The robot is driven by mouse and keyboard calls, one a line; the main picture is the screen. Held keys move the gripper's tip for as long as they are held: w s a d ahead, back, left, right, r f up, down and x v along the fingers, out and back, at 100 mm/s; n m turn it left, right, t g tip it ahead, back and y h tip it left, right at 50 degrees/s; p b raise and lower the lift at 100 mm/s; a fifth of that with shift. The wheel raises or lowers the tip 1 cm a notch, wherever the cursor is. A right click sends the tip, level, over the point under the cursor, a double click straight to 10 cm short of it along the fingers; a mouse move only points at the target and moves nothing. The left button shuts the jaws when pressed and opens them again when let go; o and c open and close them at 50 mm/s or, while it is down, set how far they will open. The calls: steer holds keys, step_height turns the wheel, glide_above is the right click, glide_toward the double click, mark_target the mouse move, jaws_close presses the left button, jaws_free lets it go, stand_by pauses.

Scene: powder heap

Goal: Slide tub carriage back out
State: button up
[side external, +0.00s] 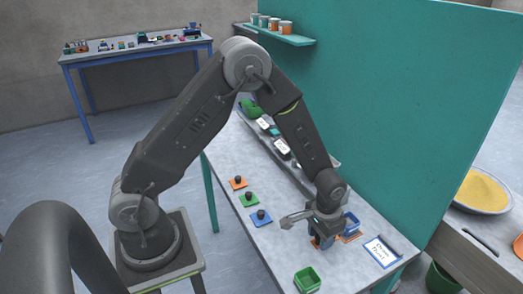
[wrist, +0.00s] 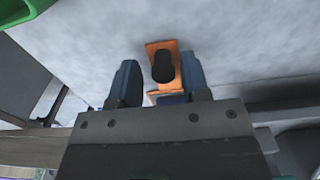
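A blue tub (side external: 351,223) sits at the near right of the workbench, just right of my gripper (side external: 323,238), with an orange piece (side external: 350,237) beneath or beside it. I take this as the tub carriage; its full shape is hidden by my gripper. In the wrist view, an orange plate with a black knob (wrist: 162,66) lies ahead between the two blue-grey fingers of my gripper (wrist: 160,82). The fingers stand apart, with a gap on both sides of the knob. I cannot tell how far below the fingertips the knob lies.
A green tub (side external: 307,280) stands at the bench's near edge. Black knobs on orange (side external: 238,183), green (side external: 249,199) and blue (side external: 261,217) plates line the left side. A white sign (side external: 381,252) lies at right. A teal wall (side external: 390,100) separates a bowl of yellow powder (side external: 483,191).

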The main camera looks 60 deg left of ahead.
steer(key=shift+r, duration=3.75)
steer(key=s+a+r+t, duration=0.1)
steer(key=s+r, duration=0.3)
steer(key=r, duration=0.3)
steer(key=s+a+r+t, duration=0.2)
steer(key=s+r, duration=0.1)
steer(key=r, duration=0.4)
steer(key=s+a+r+t, duration=0.2)
steer(key=s+r, duration=0.4)
steer(key=s, duration=0.5)
steer(key=shift+s+r+t, duration=0.3)
